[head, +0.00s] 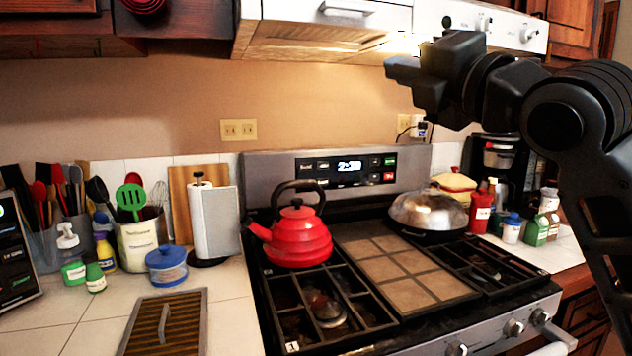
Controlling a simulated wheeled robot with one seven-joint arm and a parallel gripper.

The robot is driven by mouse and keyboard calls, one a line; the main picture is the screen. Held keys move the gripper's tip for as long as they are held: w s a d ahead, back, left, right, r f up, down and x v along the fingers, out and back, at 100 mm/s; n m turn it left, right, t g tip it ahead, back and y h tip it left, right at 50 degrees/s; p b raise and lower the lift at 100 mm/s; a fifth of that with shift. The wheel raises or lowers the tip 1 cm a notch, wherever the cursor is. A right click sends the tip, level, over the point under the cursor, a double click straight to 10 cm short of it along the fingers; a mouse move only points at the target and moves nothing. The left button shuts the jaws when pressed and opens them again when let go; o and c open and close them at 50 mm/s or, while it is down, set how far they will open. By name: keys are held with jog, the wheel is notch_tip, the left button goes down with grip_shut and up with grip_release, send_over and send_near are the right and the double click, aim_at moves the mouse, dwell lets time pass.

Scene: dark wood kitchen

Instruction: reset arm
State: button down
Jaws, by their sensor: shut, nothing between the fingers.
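My gripper (400,80) is at the upper right in the head view, at the end of my black arm, which is folded in from the right edge. It points left, is shut and appears empty. It is in the air above the stove's right part and in front of the range hood. It touches nothing that I can see.
The stove (400,285) stands below, with a red kettle (298,238) at its back left and a domed metal lid (428,210) at its back right. A paper towel roll (213,220) and utensil holders stand left. The range hood (330,38) hangs above.

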jog(key=s+d+f+m+h, duration=0.1)
jog(key=s+f+m+h, duration=0.2)
jog(key=s+f+m, duration=0.65)
jog(key=s+d+f+m+t+h, duration=0.1)
jog(key=s+d+f+m+h, duration=0.15)
jog(key=f+m, duration=0.75)
jog(key=s+d+f+m+h, duration=0.1)
jog(key=s+f+m+h, duration=0.3)
jog(key=f, duration=1.1)
jog(key=s+d+f+m+g, duration=0.1)
jog(key=s+f+m, duration=0.1)
jog(key=s, duration=0.9)
jog(key=s+d+f+m+g, duration=0.1)
jog(key=s+f, duration=0.3)
jog(key=s, duration=0.6)
jog(key=s+d+f+m+g, duration=0.2)
jog(key=s+d+f, duration=0.1)
jog(key=s, duration=0.8)
jog(key=shift+s+d+f+m, duration=0.25)
jog(key=shift+s+f+m, duration=0.05)
jog(key=shift+s+m, duration=0.05)
jog(key=shift+h, duration=0.25)
